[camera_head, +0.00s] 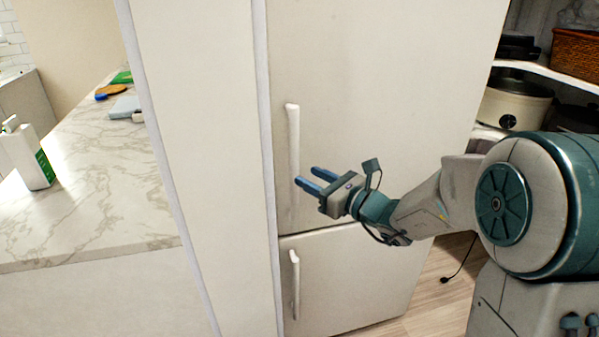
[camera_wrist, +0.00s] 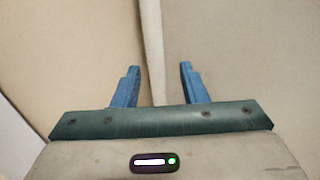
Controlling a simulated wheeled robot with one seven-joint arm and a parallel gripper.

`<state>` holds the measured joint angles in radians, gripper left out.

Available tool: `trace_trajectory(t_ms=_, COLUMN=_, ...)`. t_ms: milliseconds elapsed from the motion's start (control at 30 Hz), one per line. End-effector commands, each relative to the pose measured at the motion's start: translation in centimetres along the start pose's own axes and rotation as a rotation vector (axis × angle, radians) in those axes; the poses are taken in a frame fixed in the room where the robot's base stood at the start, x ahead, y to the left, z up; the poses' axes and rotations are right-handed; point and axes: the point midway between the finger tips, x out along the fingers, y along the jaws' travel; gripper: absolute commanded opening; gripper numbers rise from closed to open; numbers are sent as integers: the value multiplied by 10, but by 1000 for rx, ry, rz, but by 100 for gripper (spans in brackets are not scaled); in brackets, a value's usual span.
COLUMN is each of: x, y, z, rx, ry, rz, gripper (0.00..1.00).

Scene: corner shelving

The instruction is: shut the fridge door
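The fridge's upper door (camera_head: 400,90) is a tall off-white panel with a white vertical handle (camera_head: 293,150) near its left edge. The lower door (camera_head: 350,275) has its own handle (camera_head: 294,283). Both fronts look roughly flush with each other; I cannot tell whether a small gap stands at the upper door's edge. My gripper (camera_head: 306,177) is in front of the upper door, just right of the lower part of its handle. Its two blue fingers are apart with nothing between them. In the wrist view my gripper (camera_wrist: 158,70) faces a pale vertical strip between two beige surfaces.
A tall white panel (camera_head: 200,130) stands left of the fridge. Beyond it is a marble counter (camera_head: 100,195) with a white and green carton (camera_head: 30,160). Right of the fridge are shelves with a cooker (camera_head: 515,103) and a basket (camera_head: 575,52). Wooden floor (camera_head: 445,285) shows at the lower right.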

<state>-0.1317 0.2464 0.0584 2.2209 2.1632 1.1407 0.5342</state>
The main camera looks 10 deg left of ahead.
Motion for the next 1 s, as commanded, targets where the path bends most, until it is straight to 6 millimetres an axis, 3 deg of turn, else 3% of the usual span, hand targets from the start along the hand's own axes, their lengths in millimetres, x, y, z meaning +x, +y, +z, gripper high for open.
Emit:
trace_trajectory(t_ms=200, x=-49, y=-2, z=1, rx=-2, ry=-3, rz=-5, gripper=39)
trace_trajectory(t_ms=400, x=-72, y=-2, z=1, rx=-1, ry=-3, rz=-4, gripper=39)
trace_trajectory(t_ms=833, x=-77, y=0, z=2, rx=-5, ry=-2, rz=0, gripper=39)
trace_trajectory(t_ms=1000, x=-81, y=20, z=8, rx=-94, ry=56, rz=76, gripper=39)
